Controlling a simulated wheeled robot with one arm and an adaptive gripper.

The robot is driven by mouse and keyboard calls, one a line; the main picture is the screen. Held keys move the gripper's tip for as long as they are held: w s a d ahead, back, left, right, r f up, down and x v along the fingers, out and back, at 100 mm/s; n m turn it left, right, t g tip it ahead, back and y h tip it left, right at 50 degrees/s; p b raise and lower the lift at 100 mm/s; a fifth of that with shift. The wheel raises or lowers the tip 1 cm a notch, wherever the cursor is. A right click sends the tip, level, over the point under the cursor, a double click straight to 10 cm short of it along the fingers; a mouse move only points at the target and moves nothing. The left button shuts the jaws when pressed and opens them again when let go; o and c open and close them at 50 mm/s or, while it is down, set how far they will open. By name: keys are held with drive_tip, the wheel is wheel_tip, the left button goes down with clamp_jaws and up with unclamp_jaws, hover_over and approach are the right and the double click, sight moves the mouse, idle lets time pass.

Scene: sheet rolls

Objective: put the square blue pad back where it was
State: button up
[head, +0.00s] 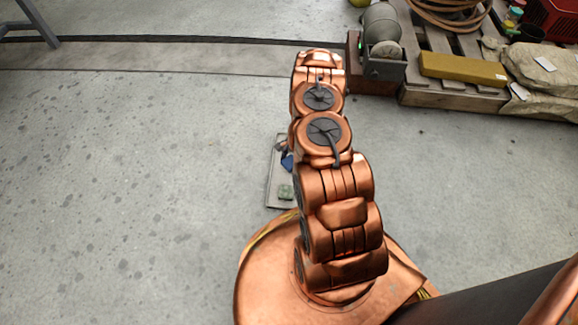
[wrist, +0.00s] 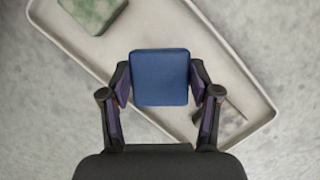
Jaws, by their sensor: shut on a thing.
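The square blue pad (wrist: 160,78) is between the two fingers of my gripper (wrist: 160,85) in the wrist view. The gripper is shut on it by its left and right sides. In the head view the pad shows as a small blue patch (head: 287,161) beside my arm, which hides most of it. Behind the pad in the wrist view is a pale tray (wrist: 222,52) with a raised rim. I cannot tell how high the pad is above the tray. The tray also shows in the head view (head: 272,190), partly hidden by my arm.
A green speckled pad (wrist: 92,12) lies at one end of the tray. A thin dark pointed thing (wrist: 234,108) shows near the other end, partly behind a finger. A pallet (head: 450,97) with a yellow block (head: 462,69) stands at the back right. The floor at left is clear.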

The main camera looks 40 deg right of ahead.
drive_tip(key=f, duration=0.1)
drive_tip(key=f+b, duration=0.2)
drive_tip(key=shift+w+a+f, duration=0.1)
drive_tip(key=shift+w+f, duration=0.15)
drive_tip(key=shift+f, duration=0.1)
drive_tip(key=o, duration=1.3)
drive_tip(key=shift+r, duration=0.15)
